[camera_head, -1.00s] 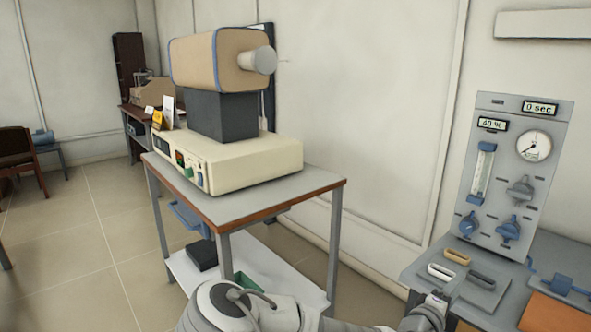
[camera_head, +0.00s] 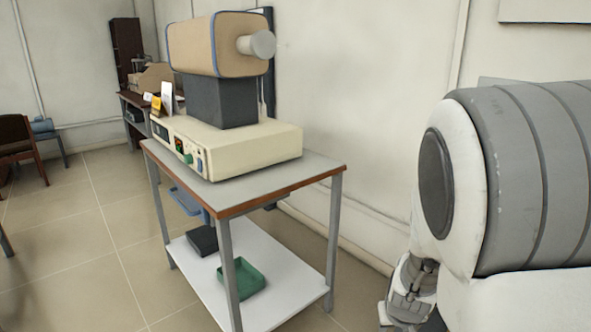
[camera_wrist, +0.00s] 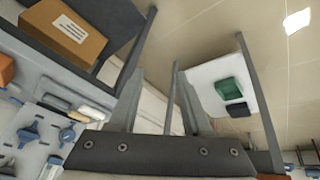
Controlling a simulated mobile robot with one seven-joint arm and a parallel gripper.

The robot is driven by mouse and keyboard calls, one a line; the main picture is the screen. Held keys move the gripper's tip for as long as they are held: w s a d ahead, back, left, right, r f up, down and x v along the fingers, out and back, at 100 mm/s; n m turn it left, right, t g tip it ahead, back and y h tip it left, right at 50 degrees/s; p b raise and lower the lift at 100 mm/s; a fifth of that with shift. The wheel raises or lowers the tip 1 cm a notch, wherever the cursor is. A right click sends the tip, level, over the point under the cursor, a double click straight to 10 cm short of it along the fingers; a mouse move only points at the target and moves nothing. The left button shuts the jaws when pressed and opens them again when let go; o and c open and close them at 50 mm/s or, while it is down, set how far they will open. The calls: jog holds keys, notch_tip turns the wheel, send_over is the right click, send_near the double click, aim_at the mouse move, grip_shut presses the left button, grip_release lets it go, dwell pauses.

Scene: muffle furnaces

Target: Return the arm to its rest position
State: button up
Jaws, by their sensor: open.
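My arm (camera_head: 520,180) fills the right side of the head view, its large grey and white links close to the camera. My gripper (camera_wrist: 161,100) shows in the wrist view with its two grey fingers apart and nothing between them. It is in free space, with the trolley on one side and the gauge panel on the other. In the head view my fingertips cannot be made out.
The furnace (camera_head: 215,45) stands on a cream control unit (camera_head: 240,150) on a trolley (camera_head: 322,168). A green tray (camera_head: 243,278) is on its lower shelf. My arm hides the gauge panel in the head view; the panel (camera_wrist: 30,125) and a cardboard box (camera_wrist: 62,30) show in the wrist view.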

jog(key=s+a+r+y, duration=0.2)
jog(key=s+a+r, duration=0.1)
jog(key=r, duration=0.3)
jog(key=s+a+r+y, duration=0.1)
jog(key=s+a+r, duration=0.2)
jog(key=r, duration=0.2)
jog(key=s+r+t+h, duration=0.1)
jog(key=s+r, duration=0.8)
jog(key=s, duration=0.2)
notch_tip(320, 180, up, 16)
jog(key=p, duration=1.6)
jog(key=shift+a+n, duration=0.3)
jog(key=shift+a, duration=0.1)
jog(key=shift+d+f, duration=0.15)
